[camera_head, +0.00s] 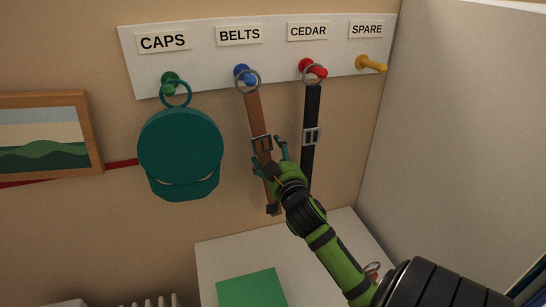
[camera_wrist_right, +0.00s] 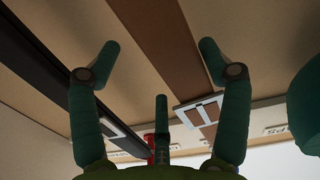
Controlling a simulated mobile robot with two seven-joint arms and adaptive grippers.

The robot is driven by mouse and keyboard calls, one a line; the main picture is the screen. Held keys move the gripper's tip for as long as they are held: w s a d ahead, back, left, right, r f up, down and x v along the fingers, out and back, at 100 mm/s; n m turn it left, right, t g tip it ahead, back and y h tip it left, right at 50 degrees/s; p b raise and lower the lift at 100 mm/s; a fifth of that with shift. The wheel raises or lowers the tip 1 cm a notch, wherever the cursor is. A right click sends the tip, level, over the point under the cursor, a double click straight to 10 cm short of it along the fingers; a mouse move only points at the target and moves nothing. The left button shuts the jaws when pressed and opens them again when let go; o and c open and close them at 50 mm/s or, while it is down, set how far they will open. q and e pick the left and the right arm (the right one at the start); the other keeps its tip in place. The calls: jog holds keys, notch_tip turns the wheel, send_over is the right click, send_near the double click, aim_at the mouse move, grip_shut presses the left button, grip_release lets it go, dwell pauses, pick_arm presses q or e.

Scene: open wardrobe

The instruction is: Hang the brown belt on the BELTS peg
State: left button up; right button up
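The brown belt (camera_head: 257,115) hangs down the wall, its metal ring (camera_head: 247,82) at the blue peg (camera_head: 241,71) under the BELTS label (camera_head: 239,35). The ring appears to be around the peg. My right gripper (camera_head: 270,155) is beside the belt's lower half, near its buckle, with fingers spread. In the right wrist view the fingers (camera_wrist_right: 160,60) are wide apart, and the brown belt (camera_wrist_right: 160,35) shows beyond the gap, with no finger closed on it. My arm hides part of the belt's lower end. My left gripper is not in view.
A teal cap (camera_head: 180,150) hangs on the green CAPS peg (camera_head: 168,78), left of the belt. A black belt (camera_head: 312,110) hangs at the red CEDAR peg (camera_head: 312,67), close on the right. The yellow SPARE peg (camera_head: 370,63) is empty. A white surface (camera_head: 215,262) with a green item (camera_head: 252,288) lies below.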

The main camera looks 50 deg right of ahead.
jog(key=shift+s+a+f, duration=0.1)
jog(key=shift+s+a, duration=0.1)
jog(key=shift+s, duration=0.1)
jog(key=v, duration=0.7)
